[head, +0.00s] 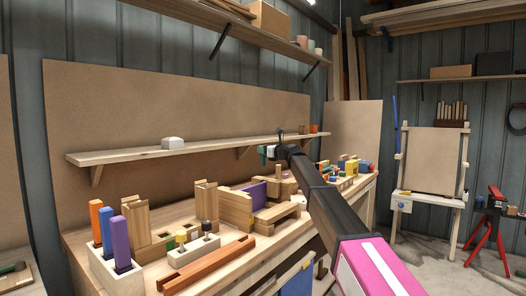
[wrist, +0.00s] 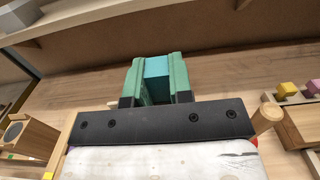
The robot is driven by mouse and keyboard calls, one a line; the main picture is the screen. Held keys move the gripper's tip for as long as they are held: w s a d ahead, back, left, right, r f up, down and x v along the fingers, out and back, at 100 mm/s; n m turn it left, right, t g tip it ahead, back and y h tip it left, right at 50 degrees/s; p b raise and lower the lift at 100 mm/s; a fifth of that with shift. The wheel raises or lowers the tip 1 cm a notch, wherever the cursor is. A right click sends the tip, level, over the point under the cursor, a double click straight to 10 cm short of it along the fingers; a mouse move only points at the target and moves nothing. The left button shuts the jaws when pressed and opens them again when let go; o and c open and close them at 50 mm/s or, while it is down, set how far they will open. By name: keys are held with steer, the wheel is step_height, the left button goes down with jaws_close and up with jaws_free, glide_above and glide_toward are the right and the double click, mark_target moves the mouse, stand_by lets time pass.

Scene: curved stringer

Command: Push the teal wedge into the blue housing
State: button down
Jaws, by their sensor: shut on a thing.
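The teal wedge (wrist: 157,68) is between the two green fingers of my gripper (wrist: 156,80) in the wrist view. Both fingers press against its sides, and its lower part is hidden behind the black gripper bar. In the head view my gripper (head: 268,152) is above the back of the workbench, just in front of the wall shelf, and looks small; the wedge cannot be told apart there. I cannot identify the blue housing for sure in either view.
The workbench holds a white holder (head: 108,268) with upright orange, blue and purple bars, an orange-brown rail (head: 207,263), wooden blocks (head: 236,210) and a purple panel (head: 258,195). A long wall shelf (head: 120,156) carries a white block (head: 173,142). Small coloured blocks crowd the right end.

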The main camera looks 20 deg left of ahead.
steer(key=shift+f, duration=2.75)
steer(key=shift+f, duration=2.35)
steer(key=c, duration=0.9)
jaws_free()
steer(key=shift+c, duration=0.2)
glide_toward(263, 165)
steer(key=shift+w+d+f, duration=0.1)
steer(key=shift+w+f, duration=0.1)
steer(key=shift+f, duration=0.4)
steer(key=shift+w+d+f, duration=0.1)
steer(key=shift+w+f, duration=0.05)
steer(key=shift+f, duration=0.45)
